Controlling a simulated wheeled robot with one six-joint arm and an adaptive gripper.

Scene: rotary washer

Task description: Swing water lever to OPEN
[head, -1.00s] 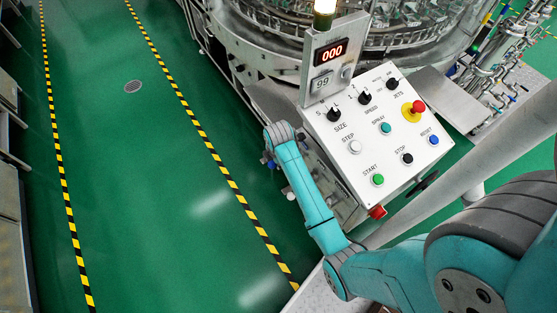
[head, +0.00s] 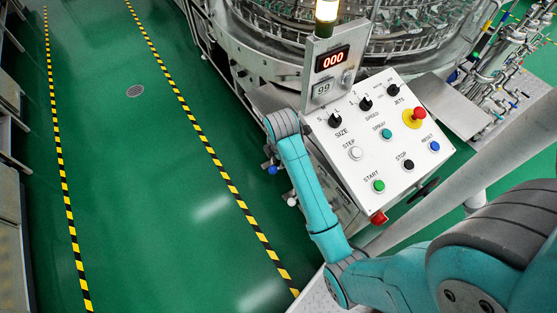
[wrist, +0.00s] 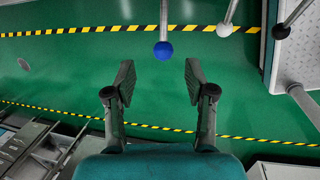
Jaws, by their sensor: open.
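A lever with a blue ball knob (wrist: 163,50) hangs into the top middle of the wrist view. I see no label on it, so whether it is the water lever cannot be read. The blue knob also shows in the head view (head: 272,170), left of the control panel. My gripper (wrist: 159,81) is open and empty, its two fingers spread below the knob in the picture. The knob lies between the finger lines but beyond the tips, apart from them. In the head view my arm hides the gripper.
A white-knobbed lever (wrist: 224,30) and a black-knobbed lever (wrist: 281,31) stand to the right of the blue one. The control panel (head: 400,125) with buttons and an emergency stop (head: 417,114) is close to my arm. Green floor (head: 150,180) to the left is clear.

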